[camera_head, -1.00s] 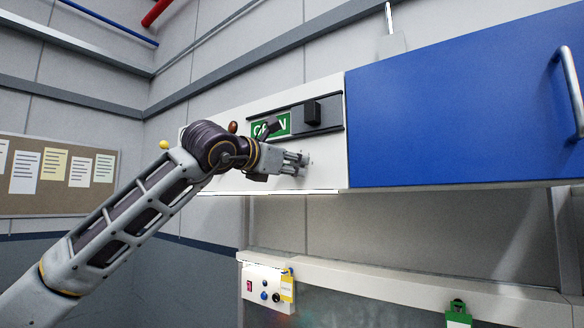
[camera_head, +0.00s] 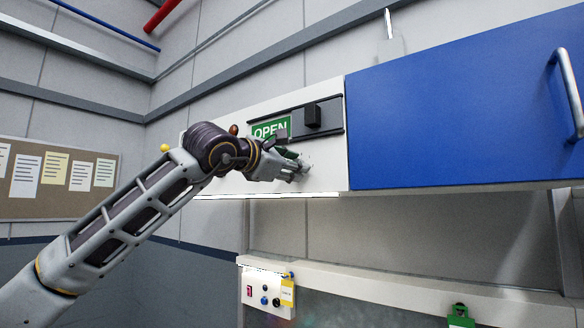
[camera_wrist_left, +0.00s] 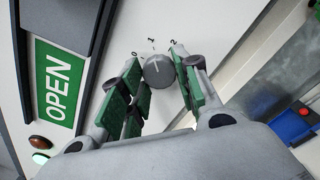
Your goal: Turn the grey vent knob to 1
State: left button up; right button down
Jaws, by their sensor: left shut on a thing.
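The grey vent knob (camera_wrist_left: 158,72) is round and sits on the white panel, with the marks 0, 1 and 2 (camera_wrist_left: 152,41) around its far side. A pale line shows on its face, but I cannot tell exactly which mark it points to. My left gripper (camera_wrist_left: 160,84) is shut on the knob, with green-padded fingers on both sides of it. In the head view my left gripper (camera_head: 298,172) is at the panel and hides the knob. My right gripper is not in view.
A green OPEN sign (camera_head: 271,129) and a black sliding handle (camera_head: 313,115) on a dark rail are just above the gripper. A blue cabinet door (camera_head: 455,105) with a metal handle is to the right. A small control box (camera_head: 266,287) is below.

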pick_arm(q)
jog(key=o, duration=1)
jog(key=shift+s+a, duration=0.1)
jog(key=v, duration=1.1)
jog(key=shift+s+a, duration=0.15)
jog(key=shift+s, duration=0.2)
